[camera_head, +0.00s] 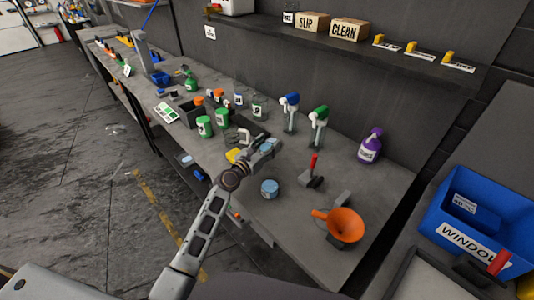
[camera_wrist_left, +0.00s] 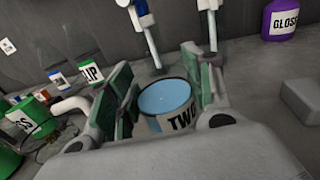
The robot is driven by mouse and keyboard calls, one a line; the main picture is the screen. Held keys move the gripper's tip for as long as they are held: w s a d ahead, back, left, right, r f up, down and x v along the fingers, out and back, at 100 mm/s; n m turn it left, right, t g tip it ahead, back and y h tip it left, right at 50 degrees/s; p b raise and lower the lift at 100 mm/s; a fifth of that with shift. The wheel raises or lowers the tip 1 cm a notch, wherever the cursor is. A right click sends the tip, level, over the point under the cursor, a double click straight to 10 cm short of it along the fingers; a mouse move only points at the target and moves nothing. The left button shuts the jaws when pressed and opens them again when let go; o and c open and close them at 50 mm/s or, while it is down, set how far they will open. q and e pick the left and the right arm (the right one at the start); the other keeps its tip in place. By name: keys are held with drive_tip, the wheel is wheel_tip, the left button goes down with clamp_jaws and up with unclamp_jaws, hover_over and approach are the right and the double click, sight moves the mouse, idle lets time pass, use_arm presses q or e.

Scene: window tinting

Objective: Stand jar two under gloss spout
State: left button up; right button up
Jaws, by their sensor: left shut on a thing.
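Jar two (camera_wrist_left: 168,98), a small round jar with a pale blue top and a label reading TWO, sits between the fingers of my left gripper (camera_wrist_left: 166,102) in the left wrist view. In the head view my left gripper (camera_head: 264,147) is shut on it over the middle of the bench, and its fingers mostly hide it. I cannot tell whether its base touches the bench. A purple bottle labelled GLOSS (camera_head: 370,147) stands upright at the back right, apart from the gripper; it also shows in the left wrist view (camera_wrist_left: 283,18). My right gripper is not in view.
Clear bottles with blue (camera_head: 290,112) and green (camera_head: 319,127) tops stand behind the gripper. A blue-topped tin (camera_head: 269,188), a red-handled tool (camera_head: 312,172) and an orange funnel (camera_head: 344,225) stand nearer. Green cans (camera_head: 205,127) crowd the left. Bare bench lies right of the tin.

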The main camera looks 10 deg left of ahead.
use_arm(q)
drive_tip(key=shift+f, duration=0.5)
drive_tip(key=shift+f+b, duration=0.4)
drive_tip(key=shift+b, duration=0.05)
drive_tip(key=shift+f+b, duration=0.4)
drive_tip(key=shift+f, duration=0.7)
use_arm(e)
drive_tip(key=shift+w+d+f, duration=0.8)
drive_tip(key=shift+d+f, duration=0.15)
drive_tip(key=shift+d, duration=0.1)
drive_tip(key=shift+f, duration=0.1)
